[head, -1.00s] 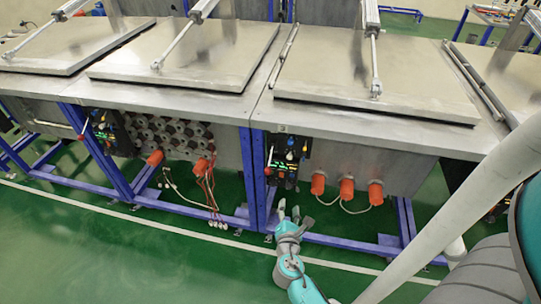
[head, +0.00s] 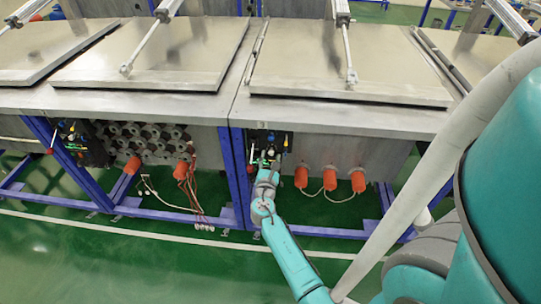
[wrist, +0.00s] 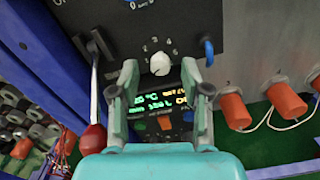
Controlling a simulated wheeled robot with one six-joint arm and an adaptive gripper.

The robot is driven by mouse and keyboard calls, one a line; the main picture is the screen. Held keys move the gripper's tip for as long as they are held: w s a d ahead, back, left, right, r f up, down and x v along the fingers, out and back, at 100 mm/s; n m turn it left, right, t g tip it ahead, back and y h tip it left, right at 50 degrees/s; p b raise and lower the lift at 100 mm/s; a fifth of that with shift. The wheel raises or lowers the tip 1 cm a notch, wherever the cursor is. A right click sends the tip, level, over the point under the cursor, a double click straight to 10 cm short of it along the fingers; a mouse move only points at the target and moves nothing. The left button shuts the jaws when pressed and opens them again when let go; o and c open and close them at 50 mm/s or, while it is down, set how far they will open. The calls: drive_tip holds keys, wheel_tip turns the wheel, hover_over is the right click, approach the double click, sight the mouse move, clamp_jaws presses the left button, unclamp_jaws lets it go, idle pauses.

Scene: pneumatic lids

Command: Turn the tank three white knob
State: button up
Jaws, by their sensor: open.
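A white knob (wrist: 160,64) sits on a black control panel (wrist: 178,25) in the wrist view, above a lit green and yellow display (wrist: 150,101). My gripper (wrist: 165,80) is open in front of the panel, its two fingers left and right of the knob's line and just below it. I cannot tell whether either finger touches the panel. In the head view my gripper (head: 267,168) covers the lower part of the panel (head: 262,139) on the front of the tank, so the knob is hidden there.
A red-ended lever (wrist: 93,137) hangs left of the gripper, and a blue handle (wrist: 208,50) is at the panel's right. Orange plugs (head: 330,180) with cables are to the right. A blue frame post (head: 230,165) stands close on the left.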

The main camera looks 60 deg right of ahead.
drive_tip(key=shift+x, duration=0.95)
clamp_jaws()
